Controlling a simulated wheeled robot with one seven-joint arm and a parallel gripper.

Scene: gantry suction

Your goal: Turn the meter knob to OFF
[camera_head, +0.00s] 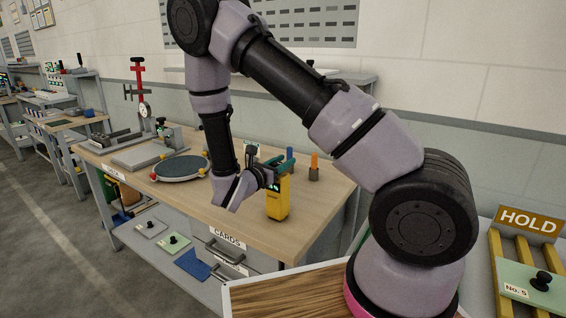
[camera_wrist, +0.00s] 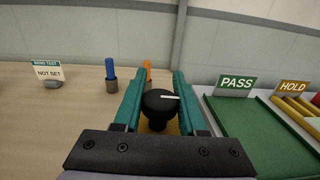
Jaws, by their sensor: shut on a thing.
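The yellow meter (camera_head: 278,203) stands upright on the wooden bench in the head view, with a dark face partly hidden by my gripper. My gripper (camera_head: 277,172) is at its upper part. In the wrist view my gripper (camera_wrist: 158,78) has its two teal fingers on either side of the round black knob (camera_wrist: 157,105) and is shut on it. A white pointer line on the knob points to the right in that view. The meter's body (camera_wrist: 173,128) shows only as a small yellow patch beneath the knob. I cannot read any OFF mark.
Blue (camera_wrist: 111,76) and orange (camera_wrist: 148,72) sticks in holders stand behind the meter. A green PASS tray (camera_wrist: 250,125) and HOLD rack (camera_wrist: 300,108) lie to the right. A round plate (camera_head: 180,168) sits further left.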

